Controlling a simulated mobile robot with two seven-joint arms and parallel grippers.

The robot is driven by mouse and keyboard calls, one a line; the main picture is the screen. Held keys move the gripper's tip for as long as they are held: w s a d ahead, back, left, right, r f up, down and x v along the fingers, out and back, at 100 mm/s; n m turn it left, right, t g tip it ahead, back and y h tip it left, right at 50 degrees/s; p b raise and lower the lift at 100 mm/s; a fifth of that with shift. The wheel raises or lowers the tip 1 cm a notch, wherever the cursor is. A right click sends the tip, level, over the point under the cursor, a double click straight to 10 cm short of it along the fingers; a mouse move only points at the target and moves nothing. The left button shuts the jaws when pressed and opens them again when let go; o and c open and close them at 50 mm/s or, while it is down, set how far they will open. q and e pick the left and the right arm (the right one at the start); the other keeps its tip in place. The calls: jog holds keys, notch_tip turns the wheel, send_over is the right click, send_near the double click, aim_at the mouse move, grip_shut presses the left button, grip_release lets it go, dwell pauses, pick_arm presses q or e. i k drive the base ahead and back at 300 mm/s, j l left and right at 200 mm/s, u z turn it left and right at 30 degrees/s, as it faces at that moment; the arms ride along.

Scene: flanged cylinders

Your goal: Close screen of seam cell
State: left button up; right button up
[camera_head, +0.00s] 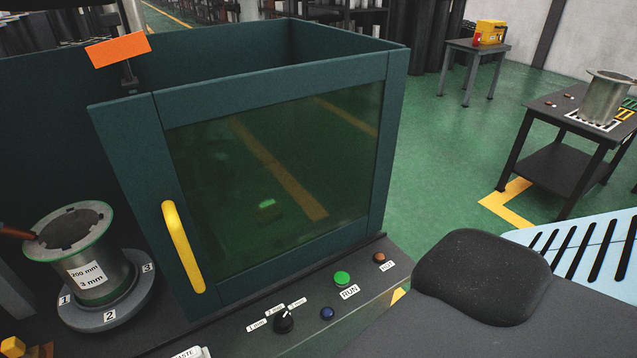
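The screen (280,170) is a dark green framed panel with a tinted see-through window. Its upright yellow handle (183,247) is on its left edge. The screen stands to the right of the flanged cylinder (85,258), which shows uncovered at the left of the seam cell. The cylinder is metal, with a label reading 200 mm and 3 mm, and stands upright on a round grey base (108,315) numbered 1, 2, 3. A copper-coloured tip (14,232) reaches towards its top flange from the left. Neither of my grippers shows in this view.
The front panel carries a green RUN button (342,278), a blue button (327,313), a red-brown button (379,257) and a black dial (284,321). An orange plate (118,49) is above the cell. A side table (545,120) holds another flanged cylinder (604,97). Green floor lies between.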

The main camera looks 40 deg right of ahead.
aim_at(251, 181)
jog(key=z, duration=1.1)
